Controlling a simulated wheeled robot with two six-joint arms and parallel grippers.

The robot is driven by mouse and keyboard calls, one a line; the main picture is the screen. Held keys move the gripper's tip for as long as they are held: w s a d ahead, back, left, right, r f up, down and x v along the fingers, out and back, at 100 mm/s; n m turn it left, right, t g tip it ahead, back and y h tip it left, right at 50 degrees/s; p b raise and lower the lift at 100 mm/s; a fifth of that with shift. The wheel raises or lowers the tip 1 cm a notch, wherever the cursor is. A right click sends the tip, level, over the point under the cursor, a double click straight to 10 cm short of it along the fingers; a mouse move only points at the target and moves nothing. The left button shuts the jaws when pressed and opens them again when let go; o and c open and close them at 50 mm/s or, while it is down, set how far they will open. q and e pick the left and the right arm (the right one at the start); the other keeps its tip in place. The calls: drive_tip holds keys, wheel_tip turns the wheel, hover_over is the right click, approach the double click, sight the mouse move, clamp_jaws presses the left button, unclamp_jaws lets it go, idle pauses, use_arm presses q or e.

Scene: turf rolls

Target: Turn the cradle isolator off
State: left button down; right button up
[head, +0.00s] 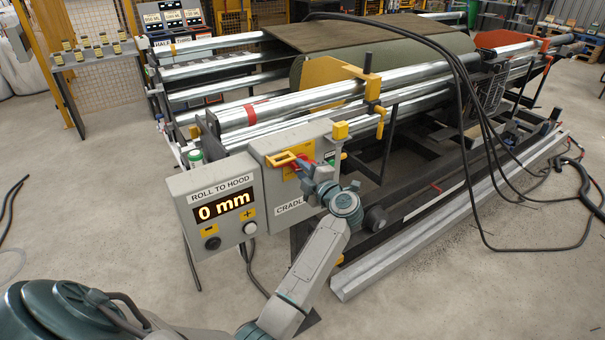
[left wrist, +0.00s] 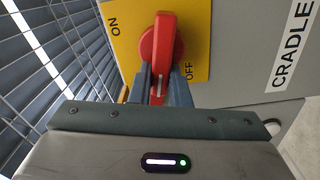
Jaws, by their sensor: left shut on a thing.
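The cradle isolator is a red rotary handle (left wrist: 163,42) on a yellow plate (left wrist: 200,25) marked ON and OFF, on a grey box labelled CRADLE (head: 290,207). In the left wrist view, the handle runs roughly up and down the picture, with ON to its left and OFF beside its lower right. My left gripper (left wrist: 161,88) has a finger on each side of the handle's lower end and is shut on it. In the head view my left gripper (head: 309,172) is at the box front and partly hides the handle. My right gripper is not in view.
A ROLL TO HOOD panel (head: 218,205) reading 0 mm stands left of the isolator box. Metal rollers (head: 290,105) and a turf roll (head: 380,62) lie behind. Black cables (head: 480,110) hang at the right. A pale beam (head: 450,220) lies on the floor.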

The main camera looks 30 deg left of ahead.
use_arm(q)
drive_tip(key=n+b, duration=0.1)
drive_tip(key=f+n, duration=0.1)
drive_tip(key=shift+n+b, duration=0.3)
drive_tip(key=shift+b, duration=0.05)
drive_tip(key=shift+r, duration=0.1)
idle(0.3)
drive_tip(key=c, duration=1.4)
unclamp_jaws()
drive_tip(key=shift+o, duration=0.2)
drive_tip(key=shift+r, duration=0.1)
